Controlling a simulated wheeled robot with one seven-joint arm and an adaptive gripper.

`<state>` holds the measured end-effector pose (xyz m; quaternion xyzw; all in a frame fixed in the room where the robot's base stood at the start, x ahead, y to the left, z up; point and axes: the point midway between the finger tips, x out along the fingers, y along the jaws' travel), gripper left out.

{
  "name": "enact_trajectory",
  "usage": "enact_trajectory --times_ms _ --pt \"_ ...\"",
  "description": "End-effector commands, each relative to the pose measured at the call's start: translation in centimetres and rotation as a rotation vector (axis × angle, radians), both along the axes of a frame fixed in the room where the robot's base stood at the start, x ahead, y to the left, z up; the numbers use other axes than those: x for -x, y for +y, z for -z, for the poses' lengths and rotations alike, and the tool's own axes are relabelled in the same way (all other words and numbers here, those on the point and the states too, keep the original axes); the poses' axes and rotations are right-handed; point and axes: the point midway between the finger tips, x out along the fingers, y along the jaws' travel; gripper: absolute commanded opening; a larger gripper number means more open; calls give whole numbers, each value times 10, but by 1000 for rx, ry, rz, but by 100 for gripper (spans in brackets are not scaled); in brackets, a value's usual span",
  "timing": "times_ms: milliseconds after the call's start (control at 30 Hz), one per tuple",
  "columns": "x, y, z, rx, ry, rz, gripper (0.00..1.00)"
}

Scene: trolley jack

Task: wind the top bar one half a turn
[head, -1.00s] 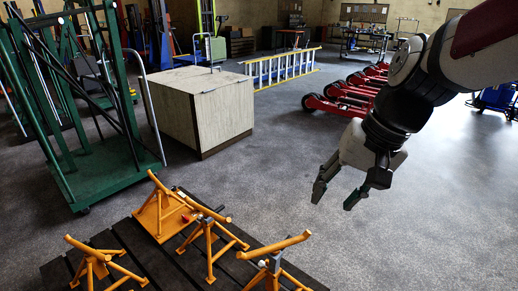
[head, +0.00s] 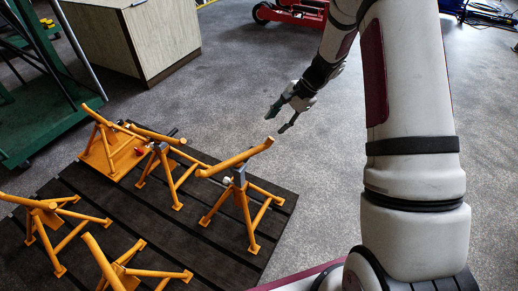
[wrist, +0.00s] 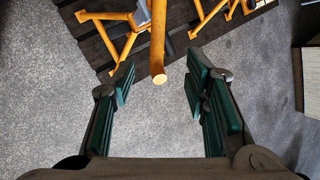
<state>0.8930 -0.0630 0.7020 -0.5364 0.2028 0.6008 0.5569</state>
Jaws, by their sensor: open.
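Several orange stands with bars across their tops are in the head view. The nearest to my gripper has a tilted orange top bar (head: 235,158) on a grey post head (head: 239,175), with a pale round piece beside it. My gripper (head: 281,119) is open and empty, just beyond the bar's raised right end and apart from it. In the wrist view, the bar's round end (wrist: 158,60) appears between the green fingertips (wrist: 160,76). The depth gap there is unclear, and no finger touches the bar. The stand's legs are partly cut off in the wrist view.
The stands are on a dark slatted platform (head: 150,228). Another orange stand (head: 168,165) is close to the left. A wood-sided cabinet (head: 160,45) and green rack (head: 45,110) stand behind at left.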

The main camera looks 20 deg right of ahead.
Motion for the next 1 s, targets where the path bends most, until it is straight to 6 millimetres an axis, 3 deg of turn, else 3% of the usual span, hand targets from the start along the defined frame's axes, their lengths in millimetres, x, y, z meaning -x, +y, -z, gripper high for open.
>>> enact_trajectory --times_ms 33,100,267,800,1000 --pt "-4 -3 15 -5 9 18 42" --pt "-6 -6 25 -10 16 35 42" --pt "-9 -4 36 -13 20 47 42" --pt "-27 40 119 -13 20 43 42" --pt "-32 52 141 -13 20 43 42"
